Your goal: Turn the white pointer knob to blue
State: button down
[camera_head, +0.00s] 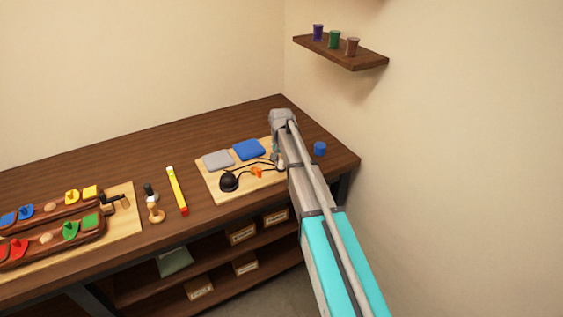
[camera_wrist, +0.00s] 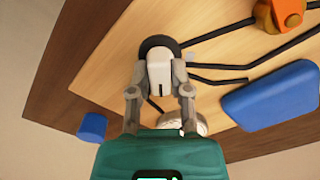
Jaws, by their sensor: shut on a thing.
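The white pointer knob (camera_wrist: 159,70) sits on a round black base in the wrist view. A short dark mark on it lies toward my gripper's side. My gripper (camera_wrist: 159,88) has one finger on each side of the knob and is shut on it. In the head view my gripper (camera_head: 277,158) is over the right part of the light wooden board (camera_head: 215,188), and my arm hides the knob. A blue pad (camera_wrist: 275,97) lies on the board right of the knob in the wrist view; it also shows in the head view (camera_head: 249,149).
An orange knob (camera_wrist: 284,14), black lines, a grey pad (camera_head: 217,160) and a black round thing (camera_head: 229,181) share the board. A blue cup (camera_head: 319,148) stands right of it. A whitish round thing (camera_wrist: 196,122) is partly hidden by my gripper. A yellow-red bar (camera_head: 177,191) lies left.

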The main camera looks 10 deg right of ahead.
jog(key=c, duration=0.6)
grip_release()
jog(key=shift+o, duration=0.2)
jog(key=shift+n, duration=0.4)
